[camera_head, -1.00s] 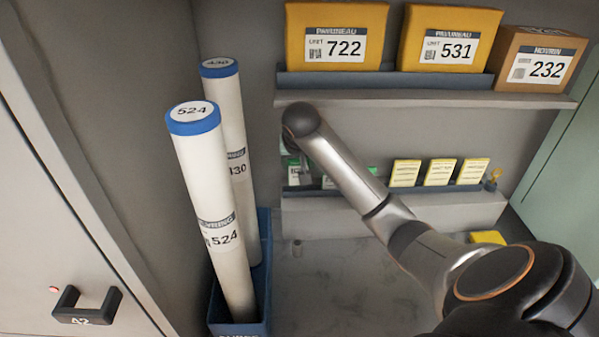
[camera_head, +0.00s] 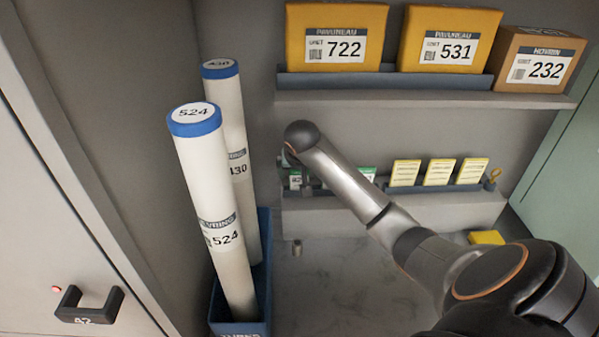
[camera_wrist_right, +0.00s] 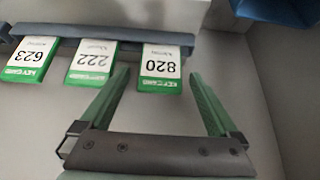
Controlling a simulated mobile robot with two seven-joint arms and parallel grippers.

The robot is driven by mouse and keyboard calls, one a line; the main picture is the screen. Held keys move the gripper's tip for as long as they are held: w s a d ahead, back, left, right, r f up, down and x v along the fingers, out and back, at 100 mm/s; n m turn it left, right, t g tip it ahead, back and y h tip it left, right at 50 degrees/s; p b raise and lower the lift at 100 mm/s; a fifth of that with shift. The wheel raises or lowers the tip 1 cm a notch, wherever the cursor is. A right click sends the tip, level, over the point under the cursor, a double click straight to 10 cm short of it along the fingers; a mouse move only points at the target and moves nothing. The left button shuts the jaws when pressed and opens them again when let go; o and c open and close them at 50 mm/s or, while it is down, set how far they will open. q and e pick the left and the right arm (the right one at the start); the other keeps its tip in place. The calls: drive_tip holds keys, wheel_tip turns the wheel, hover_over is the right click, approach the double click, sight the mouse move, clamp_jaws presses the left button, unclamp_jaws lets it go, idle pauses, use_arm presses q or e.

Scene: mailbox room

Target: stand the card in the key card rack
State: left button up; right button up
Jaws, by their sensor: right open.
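Three white-and-green key cards stand in a row in a blue rack (camera_wrist_right: 125,42), numbered 623 (camera_wrist_right: 35,58), 222 (camera_wrist_right: 92,60) and 820 (camera_wrist_right: 161,66); they show upside down in the right wrist view. My right gripper (camera_wrist_right: 160,74) is open, with one green finger on each side of card 820 in that view. A gap shows on both sides of the card, and nothing is gripped. In the head view, my right wrist hides most of the gripper and part of the card row; green cards show at its left (camera_head: 295,180) and right (camera_head: 367,173). My left gripper is out of view.
Yellow cards (camera_head: 438,172) stand right of the green ones on the lower ledge. Parcels (camera_head: 347,35) sit on the shelf (camera_head: 420,99) above my wrist. Tall tubes (camera_head: 215,190) stand in a blue bin (camera_head: 240,329) at left. A yellow item (camera_head: 486,237) lies at lower right.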

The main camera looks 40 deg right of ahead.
drive_tip(key=shift+f, duration=0.1)
drive_tip(key=v, duration=1.2)
drive_tip(key=shift+r, duration=0.35)
drive_tip(key=shift+a, duration=0.1)
